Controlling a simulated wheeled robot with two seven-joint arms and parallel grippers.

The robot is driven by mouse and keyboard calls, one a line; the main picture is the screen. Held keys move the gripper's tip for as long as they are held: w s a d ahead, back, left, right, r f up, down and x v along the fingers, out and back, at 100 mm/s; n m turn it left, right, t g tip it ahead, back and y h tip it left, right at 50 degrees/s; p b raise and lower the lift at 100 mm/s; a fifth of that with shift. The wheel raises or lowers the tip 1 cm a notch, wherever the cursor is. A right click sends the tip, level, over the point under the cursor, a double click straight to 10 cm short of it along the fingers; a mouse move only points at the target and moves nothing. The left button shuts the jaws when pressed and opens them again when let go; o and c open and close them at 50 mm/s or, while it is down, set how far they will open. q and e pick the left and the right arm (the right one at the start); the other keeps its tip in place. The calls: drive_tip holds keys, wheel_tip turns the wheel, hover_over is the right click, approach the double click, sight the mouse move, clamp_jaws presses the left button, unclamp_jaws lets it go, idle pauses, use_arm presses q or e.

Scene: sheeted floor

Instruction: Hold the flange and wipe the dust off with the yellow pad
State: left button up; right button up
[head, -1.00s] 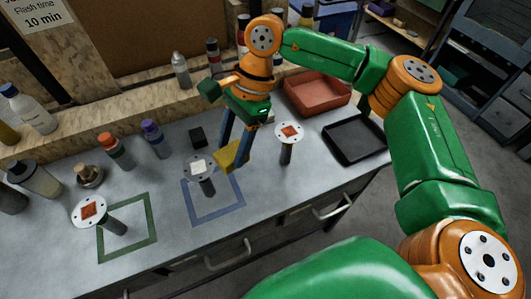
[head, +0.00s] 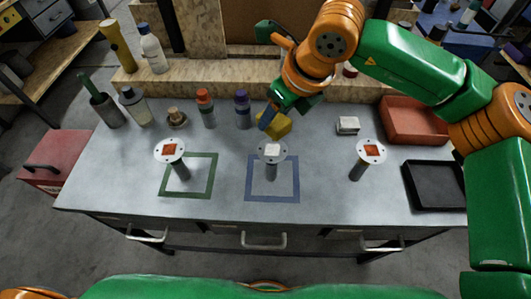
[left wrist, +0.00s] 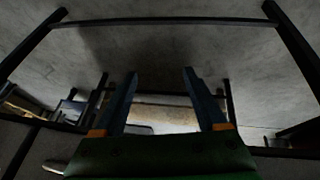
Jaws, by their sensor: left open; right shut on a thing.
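Three flanges, each a pale disc on a dark stem, stand on the grey bench. The left flange (head: 170,150) and right flange (head: 371,150) carry a rust-orange square on top. The middle flange (head: 272,151) carries a whitish square and stands in the blue outline. My right gripper (head: 272,119) is shut on the yellow pad (head: 279,125), just behind the middle flange's disc; I cannot tell whether they touch. My left gripper (left wrist: 160,73) shows only in the left wrist view, open, with nothing between its fingers and grey floor beyond.
A green outline (head: 214,176) lies by the left flange. Several bottles, such as an orange-capped one (head: 206,108), line the back. The bench front is clear.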

use_arm(q)
drive_tip(key=w+d+r+n+t, duration=0.3)
drive_tip(key=w+r+t, duration=0.1)
drive_tip(key=r, duration=0.6)
drive_tip(key=w+d+r+n+t, duration=0.2)
drive_tip(key=w+r+t, duration=0.3)
drive_tip(key=r, duration=0.5)
drive_tip(key=w+d+r+n+t, duration=0.3)
drive_tip(key=w+d+r+t, duration=0.2)
drive_tip(key=r, duration=0.4)
drive_tip(key=shift+w+d+r+n+h, duration=0.1)
drive_tip(key=shift+w+r+n+h, duration=0.2)
drive_tip(key=shift+w+r+h, duration=0.1)
drive_tip(key=w+r+m, duration=0.5)
drive_tip(key=m, duration=0.3)
drive_tip(key=w+d+m+g+h, duration=0.1)
drive_tip(key=w+d+m, duration=0.1)
drive_tip(key=w, duration=0.3)
drive_tip(key=w+d+f+m+h, duration=0.1)
drive_tip(key=w+d+m, duration=0.1)
drive_tip(key=w, duration=0.3)
drive_tip(key=shift+w+d+f+g+h, duration=0.15)
drive_tip(key=shift+d+f+g+h, duration=0.2)
drive_tip(key=shift+d, duration=0.5)
drive_tip(key=shift+r, duration=0.1)
